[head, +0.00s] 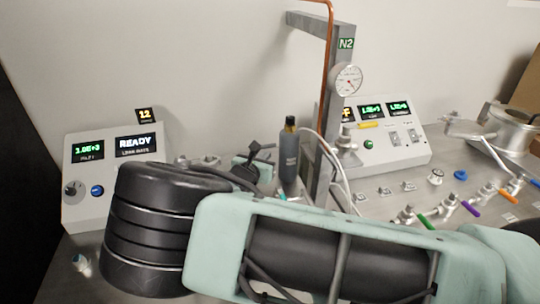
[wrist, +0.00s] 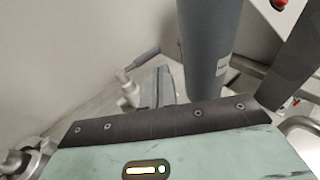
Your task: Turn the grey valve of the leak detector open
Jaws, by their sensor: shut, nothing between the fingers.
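The leak detector (head: 110,175) is the light grey box at the left of the head view, with a green readout and a READY display. In the wrist view a grey lever handle (wrist: 143,58) on a silver valve body (wrist: 128,90) stands just left of and beyond my gripper (wrist: 158,86); it looks like the grey valve. My gripper is shut and empty, and I see no clear contact with the handle. My arm covers much of the bench in the head view, and I cannot make out the grey handle there.
A dark grey cylinder (head: 289,160) stands close to my gripper; it also shows large in the wrist view (wrist: 210,45). A metal post (head: 333,120) with a gauge (head: 345,79) rises right of it. A control box (head: 390,140) and valves with coloured handles (head: 470,208) lie farther right.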

